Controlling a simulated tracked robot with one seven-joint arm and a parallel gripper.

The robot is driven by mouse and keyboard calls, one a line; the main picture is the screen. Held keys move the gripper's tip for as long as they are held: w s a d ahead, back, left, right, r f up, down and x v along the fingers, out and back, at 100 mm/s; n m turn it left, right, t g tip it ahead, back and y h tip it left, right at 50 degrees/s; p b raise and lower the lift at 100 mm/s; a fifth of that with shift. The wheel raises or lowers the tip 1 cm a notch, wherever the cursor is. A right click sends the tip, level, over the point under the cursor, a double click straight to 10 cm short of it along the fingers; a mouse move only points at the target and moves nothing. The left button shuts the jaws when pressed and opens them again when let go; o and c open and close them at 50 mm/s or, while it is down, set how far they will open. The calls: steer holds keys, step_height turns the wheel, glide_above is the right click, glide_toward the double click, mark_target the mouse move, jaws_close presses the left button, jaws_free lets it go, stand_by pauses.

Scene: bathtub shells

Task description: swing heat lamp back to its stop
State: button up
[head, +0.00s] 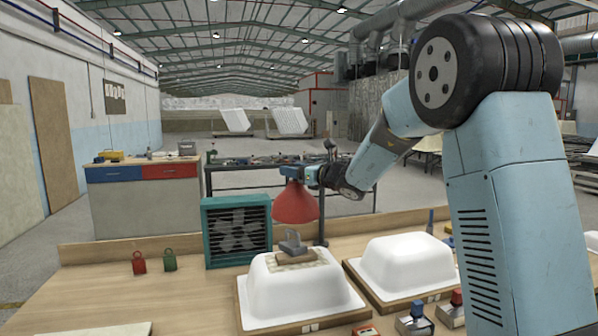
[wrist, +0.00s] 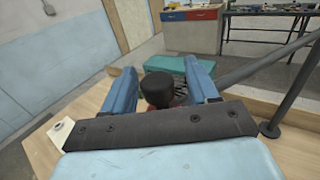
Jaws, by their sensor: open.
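The red heat lamp (head: 295,204) hangs over the left white tub shell (head: 290,290). Its upright post (head: 320,215) stands on the bench behind the shells; post and base also show at right in the wrist view (wrist: 272,127). My gripper (head: 300,172) is at the top of the lamp shade. In the wrist view my gripper (wrist: 160,78) is open, its two blue fingers on either side of the lamp's dark cap (wrist: 158,88). I cannot tell whether either finger touches it. The dark palm hides most of the shade. No stop can be made out.
A grey-handled block (head: 292,247) sits on a patch on the left shell. A second white shell (head: 408,262) stands to the right. A teal fan (head: 237,231) and red (head: 139,263) and green (head: 170,260) weights stand to the left. The bench's left front is mostly clear.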

steer(key=shift+d, duration=0.1)
jaws_close()
stand_by(0.4)
